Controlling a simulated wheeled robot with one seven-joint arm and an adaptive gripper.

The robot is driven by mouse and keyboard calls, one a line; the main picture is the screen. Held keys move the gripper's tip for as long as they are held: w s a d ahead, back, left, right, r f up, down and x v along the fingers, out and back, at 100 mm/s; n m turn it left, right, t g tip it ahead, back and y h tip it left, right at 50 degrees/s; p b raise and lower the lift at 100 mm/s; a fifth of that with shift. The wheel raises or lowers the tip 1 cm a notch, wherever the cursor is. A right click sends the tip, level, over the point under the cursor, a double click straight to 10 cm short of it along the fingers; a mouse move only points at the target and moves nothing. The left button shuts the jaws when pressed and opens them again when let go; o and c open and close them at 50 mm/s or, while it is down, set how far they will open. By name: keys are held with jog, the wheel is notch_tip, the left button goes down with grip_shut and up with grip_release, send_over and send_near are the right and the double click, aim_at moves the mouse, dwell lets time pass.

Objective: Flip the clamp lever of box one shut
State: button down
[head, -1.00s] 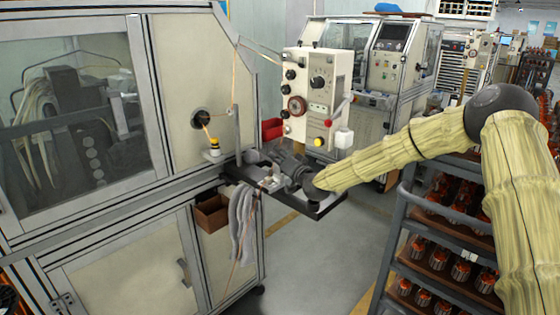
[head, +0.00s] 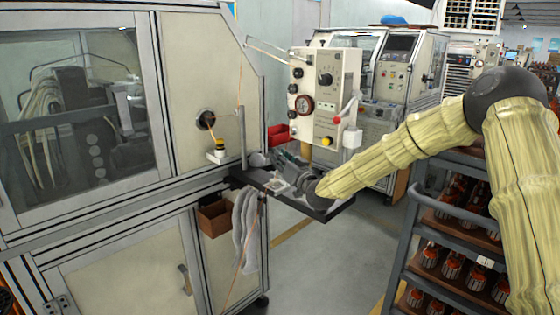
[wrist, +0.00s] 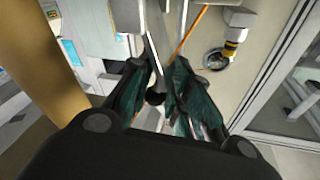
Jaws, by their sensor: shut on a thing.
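In the wrist view a thin grey bar with a dark round end (wrist: 155,98) lies between my fingertips. It looks like the clamp lever, but the fingers hide much of it. My gripper (wrist: 158,92) has dark green fingers and is shut on it. In the head view my gripper (head: 284,160) is low over the dark shelf (head: 318,213) at the machine's side, below the hanging control box. I cannot tell which part is box one, and the clamp's seat is hidden by my gripper.
A cream control box (head: 325,95) with dials and a red-knobbed handle hangs just above my wrist. An upright grey post (head: 242,138) stands left of the gripper. The winding machine (head: 205,65) fills the left. A rack of armatures (head: 440,215) stands below my arm.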

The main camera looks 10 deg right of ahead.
jog(key=shift+w+d, duration=0.1)
jog(key=shift+d, duration=0.25)
jog(key=c, duration=1.5)
grip_release()
jog(key=shift+o, duration=0.4)
jog(key=shift+d, duration=0.15)
jog(key=shift+a, duration=0.4)
jog(key=shift+r, duration=0.15)
jog(key=r, duration=0.9)
jog(key=shift+d+r, duration=0.2)
jog(key=shift+r, duration=0.1)
